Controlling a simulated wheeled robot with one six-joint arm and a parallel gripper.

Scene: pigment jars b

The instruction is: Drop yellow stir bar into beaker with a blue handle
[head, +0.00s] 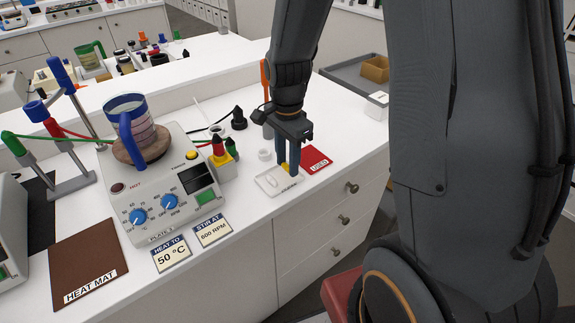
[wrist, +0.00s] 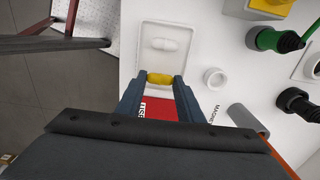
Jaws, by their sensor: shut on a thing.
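My gripper (head: 289,168) points down over the front right of the bench and is shut on the yellow stir bar (wrist: 160,79), which shows between the fingertips in the wrist view. The bar is over the near end of a small white tray (head: 268,189); I cannot tell whether it still touches the tray. A white stir bar (wrist: 161,44) lies in the tray. The beaker with a blue handle (head: 137,127) stands on the round top of the hot plate, left of my gripper, with its open rim up.
The hot plate (head: 165,205) fills the middle of the bench. A red card (head: 316,158) lies right of the tray. A small white ring (head: 264,154) and yellow block with coloured plugs (head: 221,163) stand between tray and plate. Clamp stands are at left, with a brown heat mat (head: 85,262).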

